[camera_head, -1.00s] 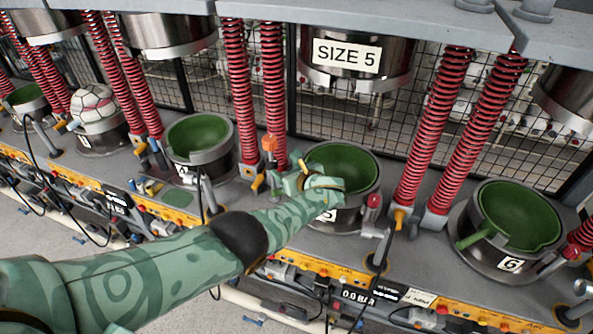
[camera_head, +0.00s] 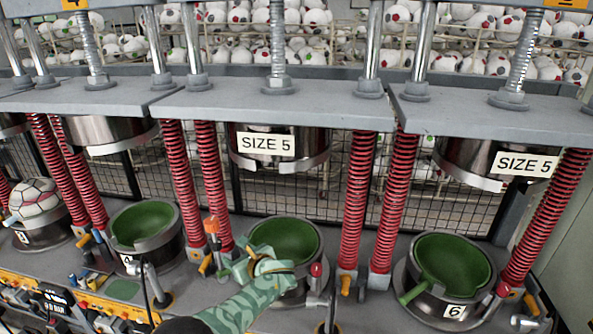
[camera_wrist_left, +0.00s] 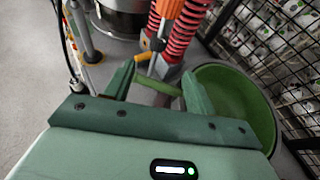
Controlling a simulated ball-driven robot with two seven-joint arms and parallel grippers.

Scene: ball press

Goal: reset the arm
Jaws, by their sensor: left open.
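My left arm comes in from the bottom of the head view, in patterned green. My left gripper (camera_head: 246,262) is at the left rim of the middle green-lined press bowl (camera_head: 287,238). The bowl (camera_wrist_left: 238,100) lies to the right of the fingers there and looks empty. An orange-topped part (camera_wrist_left: 172,12) and a red spring (camera_wrist_left: 185,30) stand just beyond the fingertips. My right gripper is in neither view.
Bowl 4 (camera_head: 146,222) and bowl 6 (camera_head: 453,262) flank the middle one, both empty. A ball (camera_head: 34,198) sits in the far-left press. Red springs (camera_head: 357,195) and an orange-tipped lever (camera_head: 211,227) stand close by. Upper moulds labelled SIZE 5 (camera_head: 266,144) hang above.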

